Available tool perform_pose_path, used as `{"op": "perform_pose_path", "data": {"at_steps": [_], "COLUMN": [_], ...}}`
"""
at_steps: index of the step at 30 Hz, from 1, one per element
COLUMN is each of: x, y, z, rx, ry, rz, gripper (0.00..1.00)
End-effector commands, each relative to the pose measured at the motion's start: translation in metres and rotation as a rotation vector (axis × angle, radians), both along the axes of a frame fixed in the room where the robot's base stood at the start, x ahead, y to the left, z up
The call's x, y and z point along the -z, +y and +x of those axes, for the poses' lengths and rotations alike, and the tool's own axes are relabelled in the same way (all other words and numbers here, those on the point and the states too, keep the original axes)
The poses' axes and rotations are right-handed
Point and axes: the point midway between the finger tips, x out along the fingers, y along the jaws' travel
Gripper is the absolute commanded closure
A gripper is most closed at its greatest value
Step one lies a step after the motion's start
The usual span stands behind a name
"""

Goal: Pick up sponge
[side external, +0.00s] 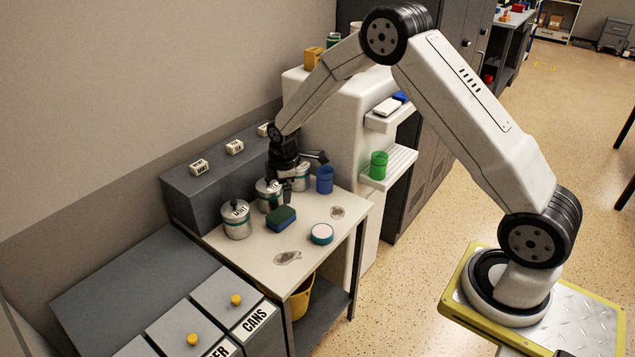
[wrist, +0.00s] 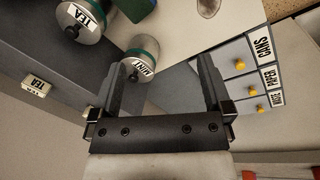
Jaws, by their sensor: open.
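The sponge (side external: 281,219), a block with a green top and dark blue lower part, lies on the light tabletop in the side view, in front of the metal canisters. In the wrist view a green and blue piece, apparently the sponge (wrist: 141,7), is cut off by the top edge. My gripper (side external: 285,190) points down above the table, behind the sponge and among the canisters, apart from the sponge. In the wrist view my gripper (wrist: 168,64) has its two fingers wide apart with nothing between them but bare table and part of a canister.
Lidded canisters (side external: 236,222) stand close around my gripper; one labelled MINT (wrist: 143,60) is by the left finger. A blue cup (side external: 324,180) and a round pink-topped teal item (side external: 322,234) share the table (side external: 255,250). Stains (side external: 287,258) mark it. A green cup (side external: 378,164) is on a shelf.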

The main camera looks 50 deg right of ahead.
Motion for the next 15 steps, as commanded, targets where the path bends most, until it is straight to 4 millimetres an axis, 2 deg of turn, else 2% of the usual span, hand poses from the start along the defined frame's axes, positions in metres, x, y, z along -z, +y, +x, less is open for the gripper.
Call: {"op": "perform_pose_path", "data": {"at_steps": [1,7,15], "x": [0.012,0.049,0.089], "y": [-0.005,-0.021,-0.037], "z": [0.008,0.035,0.055], "rx": [-0.041,-0.221,-0.404], "ry": [0.009,0.038,0.071], "rz": [-0.011,-0.055,-0.097], "gripper": [0.0,0.0,0.0]}}
